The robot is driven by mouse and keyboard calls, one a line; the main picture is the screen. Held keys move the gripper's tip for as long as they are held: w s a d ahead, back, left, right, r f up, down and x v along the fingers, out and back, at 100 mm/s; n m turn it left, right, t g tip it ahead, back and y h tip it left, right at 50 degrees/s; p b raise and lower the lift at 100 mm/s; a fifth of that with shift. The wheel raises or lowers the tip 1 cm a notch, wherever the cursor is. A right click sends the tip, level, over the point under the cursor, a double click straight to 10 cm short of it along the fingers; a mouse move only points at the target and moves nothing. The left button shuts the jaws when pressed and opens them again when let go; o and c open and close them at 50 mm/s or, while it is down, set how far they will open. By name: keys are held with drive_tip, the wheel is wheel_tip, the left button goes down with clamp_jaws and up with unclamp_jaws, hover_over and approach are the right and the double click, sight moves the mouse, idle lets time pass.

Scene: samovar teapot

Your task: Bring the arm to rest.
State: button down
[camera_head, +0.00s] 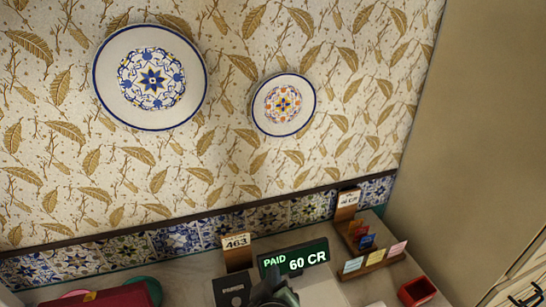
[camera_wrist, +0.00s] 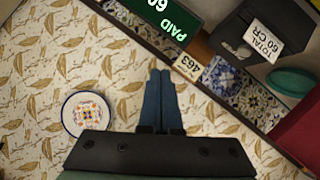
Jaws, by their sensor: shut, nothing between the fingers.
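My gripper (camera_wrist: 160,74) shows in the wrist view with its two blue fingers side by side and shut, with nothing between them. The fingers point up the picture, toward the patterned wall and the tile strip. In the head view a dark part of my arm (camera_head: 274,290) shows at the bottom edge, in front of the green lit sign (camera_head: 293,259) that reads "PAID 60 CR". The fingers cannot be made out clearly there. The same sign shows at the top of the wrist view (camera_wrist: 172,18). No contact between the gripper and anything shows.
A counter (camera_head: 205,271) holds a "463" card (camera_head: 236,243), a dark box (camera_wrist: 262,32) labelled "TOTAL 60 CR", a wooden card rack (camera_head: 372,258), a red open box (camera_head: 417,291) and a red object (camera_head: 122,295). Two plates (camera_head: 150,117) (camera_head: 283,130) hang on the wall.

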wheel_tip(320, 180, up, 27)
drive_tip(key=w+m+t+b, duration=0.2)
drive_tip(key=w+m+t, duration=0.15)
drive_tip(key=t, duration=0.35)
drive_tip(key=s+r+m+t, duration=0.2)
drive_tip(key=s+r+t, duration=0.2)
drive_tip(key=s+r, duration=0.3)
drive_tip(key=s+r+m+t+b, duration=0.1)
drive_tip(key=s+r+t, duration=0.3)
drive_tip(key=r, duration=1.2)
drive_tip(key=s+m, duration=0.1)
drive_tip(key=s, duration=0.3)
drive_tip(key=shift+b, duration=0.3)
drive_tip(key=shift+d+f, duration=0.1)
